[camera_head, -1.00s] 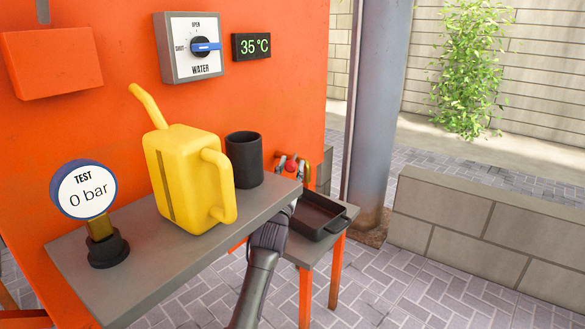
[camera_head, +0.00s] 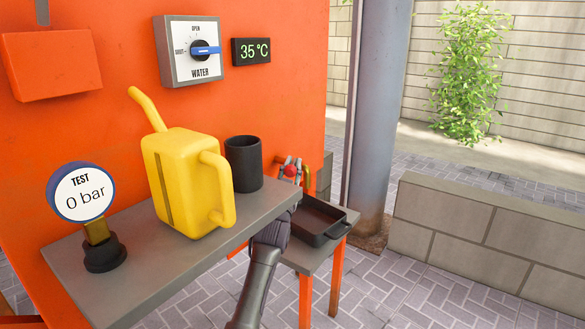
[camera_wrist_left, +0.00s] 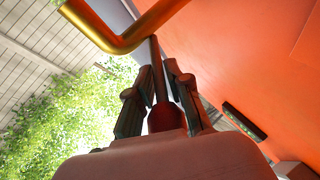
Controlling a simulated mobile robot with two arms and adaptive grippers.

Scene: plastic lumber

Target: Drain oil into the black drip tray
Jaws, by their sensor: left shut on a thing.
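The black drip tray (camera_head: 328,237) sits on a low orange-legged stand at the right end of the machine; its inside looks dark brown, and I cannot tell whether it holds oil. A bent brass pipe (camera_head: 306,180) comes out above the tray; it crosses the top of the left wrist view (camera_wrist_left: 118,42). My left gripper (camera_head: 290,168) is shut on the red valve knob (camera_head: 290,171) beside this pipe. In the left wrist view the red knob (camera_wrist_left: 165,118) is between the two fingers (camera_wrist_left: 155,92). My right gripper is out of view.
A grey shelf (camera_head: 150,273) in front bears a yellow oil can (camera_head: 183,185), a dark cup (camera_head: 244,163) and a test gauge (camera_head: 83,194) reading 0 bar. It hides part of my left arm. A blue column (camera_head: 376,110) stands right of the tray.

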